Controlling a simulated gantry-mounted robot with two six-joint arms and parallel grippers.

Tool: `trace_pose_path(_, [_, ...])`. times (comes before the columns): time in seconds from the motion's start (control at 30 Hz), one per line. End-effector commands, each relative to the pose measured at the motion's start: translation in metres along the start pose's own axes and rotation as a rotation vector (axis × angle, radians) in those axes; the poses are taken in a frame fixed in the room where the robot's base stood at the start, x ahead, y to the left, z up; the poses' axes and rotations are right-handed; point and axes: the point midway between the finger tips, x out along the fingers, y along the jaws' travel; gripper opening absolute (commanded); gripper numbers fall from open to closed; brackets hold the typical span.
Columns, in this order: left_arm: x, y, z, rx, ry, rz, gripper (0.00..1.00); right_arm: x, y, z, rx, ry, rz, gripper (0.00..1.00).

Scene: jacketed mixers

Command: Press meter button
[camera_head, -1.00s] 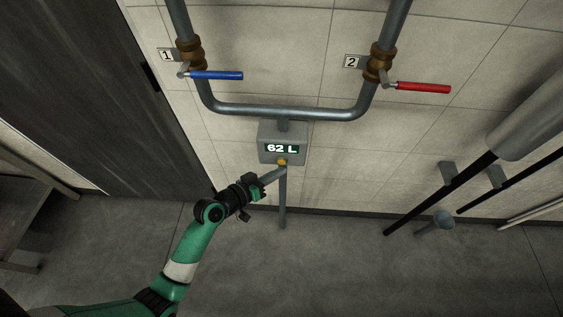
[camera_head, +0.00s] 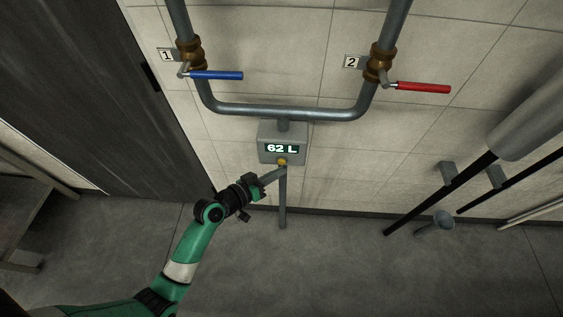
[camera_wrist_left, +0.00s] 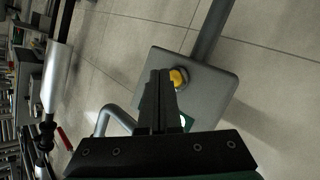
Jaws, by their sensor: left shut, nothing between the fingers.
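The grey meter box (camera_head: 270,136) hangs on the wall under the pipe, and its display (camera_head: 282,148) reads 62 L. The yellow meter button (camera_head: 282,162) sits below the display. My left gripper (camera_head: 284,169) is shut and empty, with its tips right at the button in the head view. In the left wrist view the shut fingers (camera_wrist_left: 160,75) lie just beside the yellow button (camera_wrist_left: 179,78) on the meter box (camera_wrist_left: 215,88). I cannot tell whether they touch it. The display is mostly hidden behind the fingers there. My right gripper is not in view.
Above the meter, a U-shaped pipe (camera_head: 285,113) carries a blue-handled valve (camera_head: 217,75) marked 1 and a red-handled valve (camera_head: 420,87) marked 2. A vertical pipe (camera_head: 282,205) runs below the meter. The floor (camera_head: 340,265) right of my arm is clear.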

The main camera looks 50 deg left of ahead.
Motion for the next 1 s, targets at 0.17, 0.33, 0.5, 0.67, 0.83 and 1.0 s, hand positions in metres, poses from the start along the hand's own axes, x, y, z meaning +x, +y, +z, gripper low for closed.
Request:
trace_pose_path(0.17, [0.0000,0.0000,0.0000,0.000,0.000,0.000,0.00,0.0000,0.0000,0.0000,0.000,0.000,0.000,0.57])
trace_pose_path(0.33, [0.0003,-0.0002,-0.0001,0.000,0.000,0.000,0.00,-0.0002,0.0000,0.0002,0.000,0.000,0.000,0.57])
trace_pose_path(0.5, [0.0040,-0.0034,-0.0023,0.000,0.001,0.000,0.00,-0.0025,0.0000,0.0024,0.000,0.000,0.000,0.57])
trace_pose_path(0.67, [0.0061,-0.0047,-0.0045,0.000,0.001,0.000,0.00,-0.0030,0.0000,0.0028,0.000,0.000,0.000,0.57])
trace_pose_path(0.83, [0.0059,-0.0045,-0.0044,0.000,0.000,0.000,0.00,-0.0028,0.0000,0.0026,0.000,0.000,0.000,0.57])
trace_pose_path(1.0, [0.0065,-0.0048,-0.0046,0.000,0.000,0.000,0.00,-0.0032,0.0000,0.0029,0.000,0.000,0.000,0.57])
